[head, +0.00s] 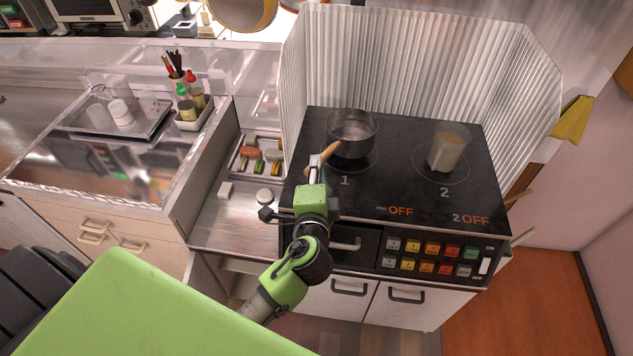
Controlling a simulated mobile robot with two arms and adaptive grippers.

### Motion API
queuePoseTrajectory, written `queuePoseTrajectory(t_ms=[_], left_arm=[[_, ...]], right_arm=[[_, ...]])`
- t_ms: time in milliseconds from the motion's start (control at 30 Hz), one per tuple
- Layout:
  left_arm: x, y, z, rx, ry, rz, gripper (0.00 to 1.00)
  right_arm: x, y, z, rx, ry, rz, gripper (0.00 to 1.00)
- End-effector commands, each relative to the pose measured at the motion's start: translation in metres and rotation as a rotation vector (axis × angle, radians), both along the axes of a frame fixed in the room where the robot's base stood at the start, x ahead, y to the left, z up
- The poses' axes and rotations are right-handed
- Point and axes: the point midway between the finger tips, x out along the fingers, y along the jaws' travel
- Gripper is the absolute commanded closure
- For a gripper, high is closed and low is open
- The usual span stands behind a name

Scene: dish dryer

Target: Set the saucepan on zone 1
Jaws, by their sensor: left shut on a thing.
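The dark metal saucepan (352,140) is upright over the ring of zone 1 (371,167), on the left of the black cooktop. Its wooden handle (330,150) points toward me and to the left. My left gripper (317,165) is shut on the handle. I cannot tell whether the pan's base touches the glass. The number 1 shows in front of the pan, and the nearer part of the ring is visible. My right gripper is not in view.
A beige filled glass container (446,152) stands on zone 2. A corrugated metal splash guard (420,70) encloses the back and sides of the cooktop (400,185). A tray of small food pieces (262,154) lies to the left. Both zone displays read OFF.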

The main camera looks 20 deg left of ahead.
Motion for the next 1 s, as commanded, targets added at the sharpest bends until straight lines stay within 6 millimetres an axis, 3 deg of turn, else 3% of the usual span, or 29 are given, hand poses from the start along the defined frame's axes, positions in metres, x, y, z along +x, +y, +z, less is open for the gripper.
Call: queuePoseTrajectory(t_ms=[267,667,700,733,1000], left_arm=[[0.005,0.002,-0.035,0.001,-0.004,0.0,1.0],[0.005,0.001,-0.037,0.0,-0.003,0.0,1.0],[0.004,0.002,-0.038,0.001,0.001,0.0,0.74],[0.004,0.002,-0.038,0.001,0.001,0.001,0.68],[0.004,0.002,-0.038,0.001,0.001,0.0,0.68]], right_arm=[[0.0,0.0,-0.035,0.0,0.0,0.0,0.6],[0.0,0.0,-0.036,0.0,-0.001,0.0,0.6],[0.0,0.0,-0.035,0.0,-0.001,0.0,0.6],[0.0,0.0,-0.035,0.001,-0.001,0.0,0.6],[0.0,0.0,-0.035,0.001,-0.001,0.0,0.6]])
